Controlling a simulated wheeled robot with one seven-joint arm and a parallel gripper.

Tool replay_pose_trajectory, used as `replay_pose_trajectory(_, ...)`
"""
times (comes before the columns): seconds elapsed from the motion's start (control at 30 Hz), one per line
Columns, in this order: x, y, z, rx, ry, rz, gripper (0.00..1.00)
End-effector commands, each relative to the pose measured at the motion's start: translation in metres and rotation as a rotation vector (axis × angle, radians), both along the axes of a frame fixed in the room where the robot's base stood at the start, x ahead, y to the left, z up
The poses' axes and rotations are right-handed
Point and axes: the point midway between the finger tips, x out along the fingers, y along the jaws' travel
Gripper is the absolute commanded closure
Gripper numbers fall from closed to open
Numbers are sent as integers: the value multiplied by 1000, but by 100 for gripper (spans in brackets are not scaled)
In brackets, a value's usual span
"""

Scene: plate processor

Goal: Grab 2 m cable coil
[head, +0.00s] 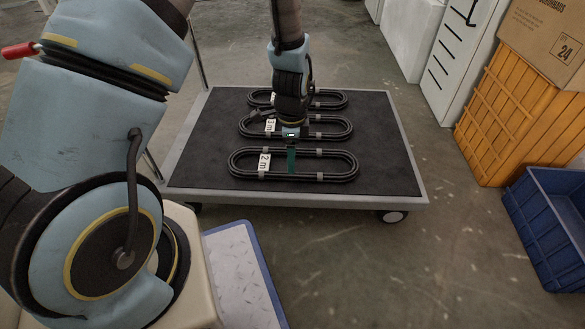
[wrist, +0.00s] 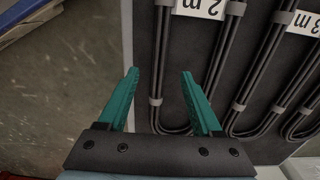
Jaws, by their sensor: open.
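The 2 m cable coil (head: 335,165) is a black oval bundle with grey clips and a white "2 m" label, lying nearest the front of the cart. In the wrist view the coil (wrist: 157,70) runs up from between the fingers, with its label at the top. My gripper (head: 291,160) has green fingers and hangs over the middle of the coil in the head view. In the wrist view my gripper (wrist: 160,82) is open, with one finger to each side of part of the coil. I cannot tell how high the fingertips are above it.
The 3 m coil (head: 335,127) lies just behind, and another coil (head: 330,98) behind that. They lie on a dark-topped cart (head: 395,180) with a grey edge. Orange crates (head: 500,120) and a blue crate (head: 545,225) stand at the right.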

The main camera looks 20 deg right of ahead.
Motion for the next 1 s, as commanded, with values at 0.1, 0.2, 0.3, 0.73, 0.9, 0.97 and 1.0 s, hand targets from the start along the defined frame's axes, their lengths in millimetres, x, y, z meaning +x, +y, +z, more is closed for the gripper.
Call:
replay_pose_trajectory(0.1, 0, 0, -12, 0, -1, 0, 34)
replay_pose_trajectory(0.2, 0, 0, -18, 0, -1, 1, 34)
replay_pose_trajectory(0.3, -1, 0, -30, 0, 0, 0, 34)
replay_pose_trajectory(0.73, -2, -1, -61, 0, 0, 1, 34)
replay_pose_trajectory(0.9, -2, -1, -61, 0, 0, 1, 46)
replay_pose_trajectory(0.97, -2, -1, -61, 0, 0, 1, 53)
replay_pose_trajectory(1.0, -2, -1, -61, 0, -1, 1, 57)
